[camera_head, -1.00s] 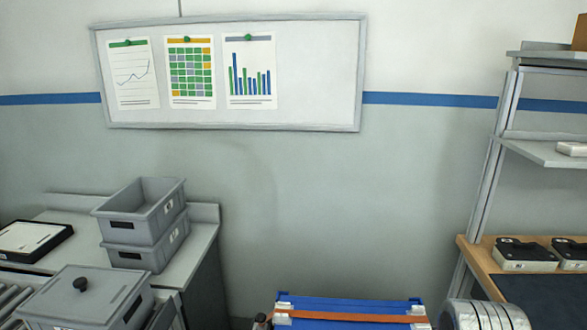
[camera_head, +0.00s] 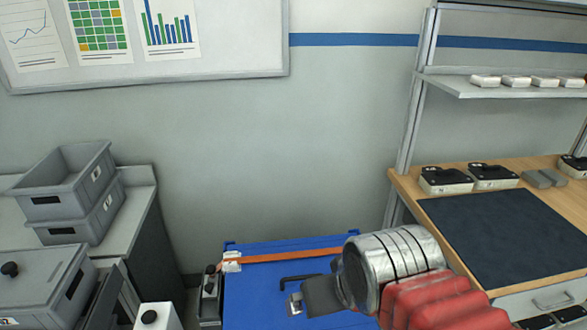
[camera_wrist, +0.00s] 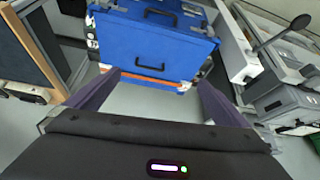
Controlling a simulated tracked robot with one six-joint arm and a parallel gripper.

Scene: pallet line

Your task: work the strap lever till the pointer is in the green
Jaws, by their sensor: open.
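A blue case (camera_head: 270,280) with an orange strap (camera_head: 290,257) lies low at the middle of the head view. The wrist view shows the case (camera_wrist: 150,40) with dark handles and the orange strap (camera_wrist: 150,84) across its near side. A lever with a black ball knob (camera_wrist: 301,22) rises from a pale housing (camera_wrist: 236,45) right of the case in the wrist view. I cannot make out a pointer or green zone. My gripper (camera_wrist: 159,77) is open and empty, its dark fingers apart, with the case beyond them. In the head view my arm covers part of the case.
A wooden bench (camera_head: 405,183) with a dark mat (camera_head: 500,235) stands right of the case. Stacked grey bins (camera_head: 75,200) and a lidded grey box (camera_head: 45,290) are at the left. A small knobbed unit (camera_head: 209,295) stands close by the case's left side.

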